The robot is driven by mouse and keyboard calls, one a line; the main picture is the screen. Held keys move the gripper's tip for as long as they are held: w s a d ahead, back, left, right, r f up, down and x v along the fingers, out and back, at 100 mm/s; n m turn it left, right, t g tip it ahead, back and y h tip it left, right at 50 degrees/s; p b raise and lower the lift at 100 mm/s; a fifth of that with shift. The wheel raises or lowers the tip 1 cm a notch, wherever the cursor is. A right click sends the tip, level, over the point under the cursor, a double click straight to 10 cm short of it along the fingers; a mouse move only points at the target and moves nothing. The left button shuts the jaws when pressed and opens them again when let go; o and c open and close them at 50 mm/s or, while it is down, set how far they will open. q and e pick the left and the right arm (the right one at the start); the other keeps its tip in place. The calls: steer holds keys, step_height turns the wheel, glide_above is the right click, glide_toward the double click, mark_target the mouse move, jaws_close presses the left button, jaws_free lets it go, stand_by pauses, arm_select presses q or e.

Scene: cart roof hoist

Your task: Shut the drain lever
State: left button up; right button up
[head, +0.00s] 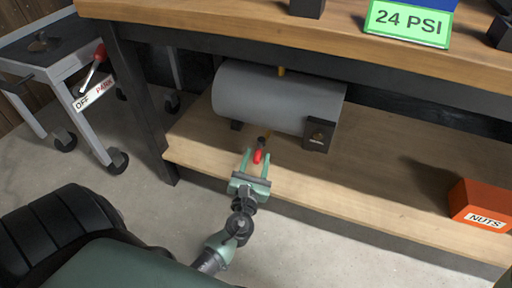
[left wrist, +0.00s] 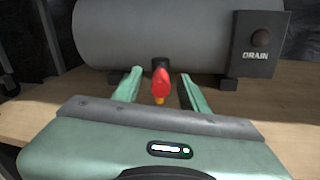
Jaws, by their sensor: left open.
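The drain lever (head: 259,156) has a red grip and sits low at the front of a grey tank on the bench's lower shelf. In the left wrist view the red lever (left wrist: 161,82) points toward the camera, with a yellow bit beneath it. My left gripper (head: 257,159) is open, its two green fingers (left wrist: 156,85) on either side of the lever. I cannot tell whether either finger touches it. A dark box marked DRAIN (left wrist: 256,45) with a round knob is at the tank's right end. My right gripper is not in view.
The grey tank (head: 270,95) rests on the wooden lower shelf (head: 350,190) under the bench top (head: 250,28). An orange NUTS box (head: 482,207) stands at the shelf's right. A grey cart (head: 45,65) with a red-handled lever is at the left. A 24 PSI sign (head: 408,24) stands on the bench.

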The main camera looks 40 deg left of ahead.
arm_select(q)
steer(key=shift+w, duration=0.2)
jaws_close()
steer(key=shift+a+r, duration=0.1)
stand_by(1.3)
